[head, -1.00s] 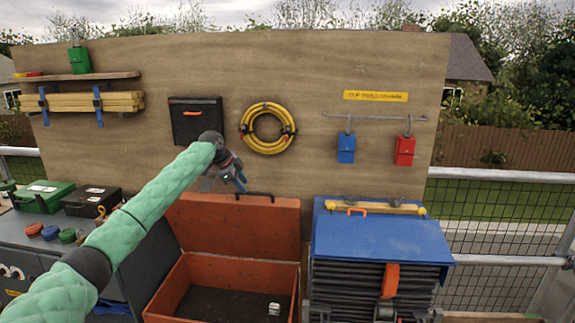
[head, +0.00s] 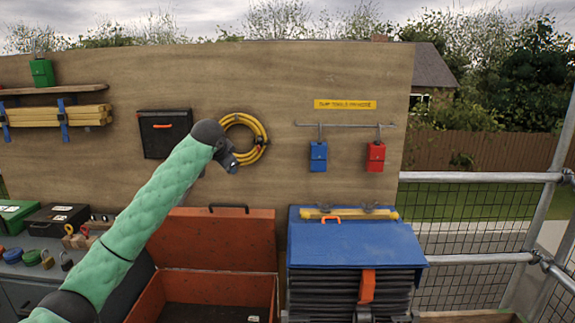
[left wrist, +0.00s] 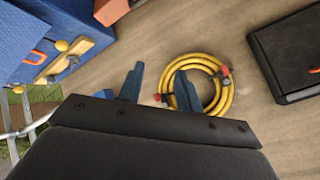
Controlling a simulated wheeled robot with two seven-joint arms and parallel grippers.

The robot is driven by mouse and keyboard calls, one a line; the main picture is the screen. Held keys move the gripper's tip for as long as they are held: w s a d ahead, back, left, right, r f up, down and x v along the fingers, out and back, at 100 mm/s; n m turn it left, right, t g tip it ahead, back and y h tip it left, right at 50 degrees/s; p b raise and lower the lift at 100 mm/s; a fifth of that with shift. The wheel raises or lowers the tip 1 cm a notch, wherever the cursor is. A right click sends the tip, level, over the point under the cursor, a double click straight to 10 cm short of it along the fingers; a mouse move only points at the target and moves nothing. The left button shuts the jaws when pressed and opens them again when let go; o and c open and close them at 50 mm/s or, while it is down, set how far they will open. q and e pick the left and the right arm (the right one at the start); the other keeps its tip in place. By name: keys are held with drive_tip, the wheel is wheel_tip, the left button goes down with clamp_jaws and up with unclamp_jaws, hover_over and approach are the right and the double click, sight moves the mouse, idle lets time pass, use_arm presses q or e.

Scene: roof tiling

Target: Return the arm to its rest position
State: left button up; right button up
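My left arm, in a green quilted sleeve (head: 150,210), reaches up from the lower left of the head view. Its dark wrist is raised in front of the wooden board, beside the yellow hose coil (head: 252,124). In the left wrist view my left gripper (left wrist: 157,76) has its two blue-grey fingers spread apart, with nothing between them. The hose coil (left wrist: 228,92) shows behind the right finger there. In the head view the fingers are mostly hidden by the wrist. My right gripper is in neither view.
An open orange toolbox (head: 222,242) stands below the arm. A blue-topped bin (head: 355,244) is to its right. A black case (head: 164,146) and the red (head: 376,157) and blue (head: 318,157) pouches hang on the board. A metal railing (head: 480,177) is at right.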

use_arm(q)
drive_tip(key=s+d+f+n+g, duration=0.1)
drive_tip(key=s+f+n+g, duration=0.1)
drive_tip(key=s+f, duration=1.6)
drive_tip(key=s+d+f+n+g, duration=0.1)
drive_tip(key=s+f+n+g, duration=0.1)
drive_tip(key=s+f, duration=1.7)
drive_tip(key=s+d+f+n+g, duration=0.1)
drive_tip(key=s+f+n+g, duration=0.2)
drive_tip(key=s+f, duration=1.6)
drive_tip(key=s+g, duration=0.1)
drive_tip(key=s, duration=0.9)
drive_tip(key=shift+w, duration=0.1)
